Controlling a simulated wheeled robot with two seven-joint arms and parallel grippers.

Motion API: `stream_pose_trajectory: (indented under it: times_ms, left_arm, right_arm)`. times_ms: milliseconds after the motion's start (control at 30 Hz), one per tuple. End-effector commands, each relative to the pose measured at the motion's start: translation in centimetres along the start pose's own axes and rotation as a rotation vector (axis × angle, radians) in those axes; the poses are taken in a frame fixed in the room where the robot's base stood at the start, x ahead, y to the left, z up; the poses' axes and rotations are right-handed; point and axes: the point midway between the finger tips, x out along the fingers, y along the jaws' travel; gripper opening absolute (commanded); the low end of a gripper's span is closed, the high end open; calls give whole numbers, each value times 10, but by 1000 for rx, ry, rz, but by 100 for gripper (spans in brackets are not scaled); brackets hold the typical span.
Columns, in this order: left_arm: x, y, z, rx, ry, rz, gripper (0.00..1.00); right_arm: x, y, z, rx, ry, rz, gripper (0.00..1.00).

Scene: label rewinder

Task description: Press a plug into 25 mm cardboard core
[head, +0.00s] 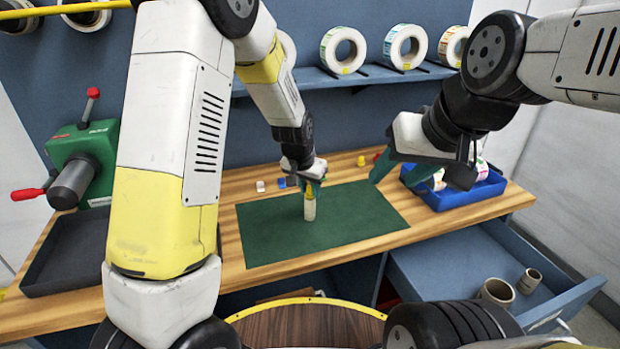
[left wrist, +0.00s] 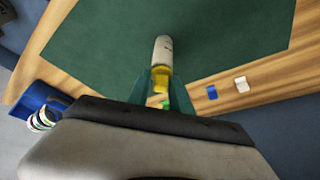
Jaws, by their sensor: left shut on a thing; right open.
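A pale cardboard core (head: 309,210) stands upright on the green mat (head: 270,225); it also shows in the left wrist view (left wrist: 162,48). A yellow plug (head: 309,190) is at the core's top end, and it shows between my fingers in the left wrist view (left wrist: 160,78). I cannot tell how far it sits inside the core. My left gripper (head: 309,184) is shut on the yellow plug from above. My right gripper (head: 393,181) is open and empty, above the mat's right edge near the blue tray.
White (head: 260,186), blue (head: 281,183) and yellow (head: 361,160) small pieces lie along the bench's back. A blue tray (head: 470,198) holds label rolls. The open drawer (head: 445,262) at right holds wider cores (head: 497,291). The green rewinder (head: 83,150) stands left. Much of the mat is clear.

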Motion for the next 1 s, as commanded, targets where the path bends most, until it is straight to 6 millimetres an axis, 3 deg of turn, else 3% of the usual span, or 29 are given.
stream_pose_trajectory:
  times_ms: [33,233,267,367,767,1000]
  left_arm:
    - [6,0,10,-1,-26,1,0]
    - [6,0,11,-1,-26,1,0]
    - [6,0,11,-1,-26,1,32]
    - [6,0,11,-1,-26,1,51]
    - [2,0,6,0,-15,1,51]
    - [-32,0,4,0,-11,1,51]
  right_arm:
    - [0,0,0,0,0,0,50]
    - [0,0,0,0,0,0,50]
    - [0,0,0,0,0,0,50]
    - [0,0,0,0,0,0,50]
    - [0,0,0,0,0,0,50]
    - [0,0,0,0,0,0,50]
